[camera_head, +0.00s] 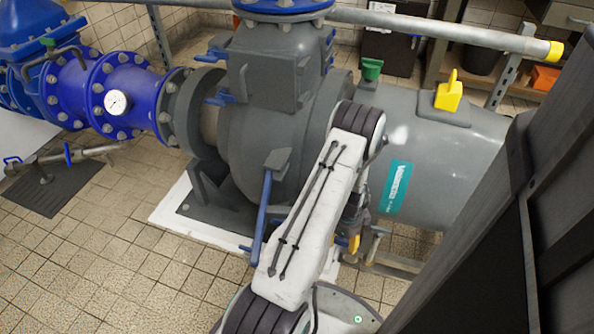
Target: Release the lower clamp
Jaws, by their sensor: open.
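My white arm reaches up across the middle of the picture and bends down at its far joint. My gripper (357,222) shows only in part as dark pieces to the right of the white arm link. It is open, low beside the grey machine. A small yellow part (354,243) shows right at the gripper; it may be the lower clamp, but most of it is hidden. I cannot tell if the gripper touches it. A yellow upright handle (448,92) stands on top of the grey cylinder (440,150).
A blue lever (263,215) hangs from the grey pump body (258,130), left of my arm. Blue flanged pipes with a gauge (117,102) lie at left. A grey rail (450,34) crosses behind. Tiled floor (110,245) is clear at lower left.

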